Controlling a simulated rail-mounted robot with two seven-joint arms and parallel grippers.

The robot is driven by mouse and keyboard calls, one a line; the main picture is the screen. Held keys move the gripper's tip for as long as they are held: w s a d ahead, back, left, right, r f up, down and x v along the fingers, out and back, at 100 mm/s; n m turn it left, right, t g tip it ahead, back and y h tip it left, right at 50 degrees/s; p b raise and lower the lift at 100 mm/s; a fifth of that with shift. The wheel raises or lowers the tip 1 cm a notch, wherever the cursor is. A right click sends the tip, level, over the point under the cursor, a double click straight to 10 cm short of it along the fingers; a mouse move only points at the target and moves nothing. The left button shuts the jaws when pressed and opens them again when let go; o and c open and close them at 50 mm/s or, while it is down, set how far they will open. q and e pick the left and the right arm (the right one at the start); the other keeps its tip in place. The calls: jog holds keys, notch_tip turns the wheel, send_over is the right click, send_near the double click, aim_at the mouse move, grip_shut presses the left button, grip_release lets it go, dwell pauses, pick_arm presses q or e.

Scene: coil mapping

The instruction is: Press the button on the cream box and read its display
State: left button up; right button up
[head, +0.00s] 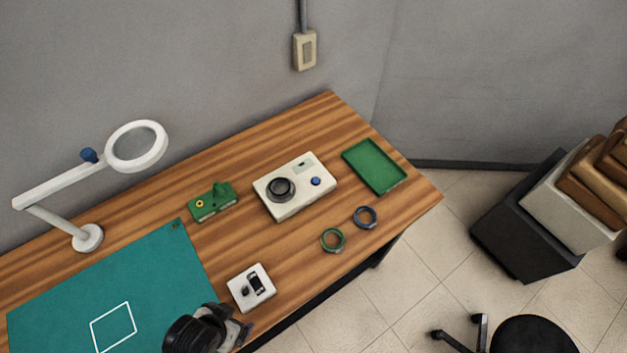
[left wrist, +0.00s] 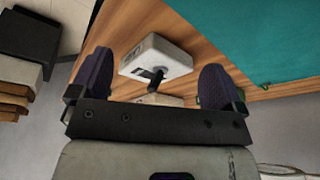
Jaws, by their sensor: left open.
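The cream box (head: 308,193) lies on the wooden table in the head view, with a black round dial (head: 281,188), a blue button (head: 316,181) and a small display window (head: 302,167). The display is too small to read. My left gripper (head: 236,325) is at the table's front edge, open and empty, beside a small white box (head: 240,289) with black parts on top and apart from the cream box. In the left wrist view the small white box (left wrist: 160,52) shows beyond the open fingers (left wrist: 157,80). My right gripper is not in view.
A green device (head: 213,203), a green tray (head: 374,167), a green ring (head: 333,239) and a blue ring (head: 365,217) lie around the cream box. A teal mat (head: 120,270) and a white magnifier lamp (head: 88,238) are at left. The wood right of the rings is clear.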

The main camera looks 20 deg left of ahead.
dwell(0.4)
pick_arm(q)
grip_shut()
dwell(0.8)
dwell(0.7)
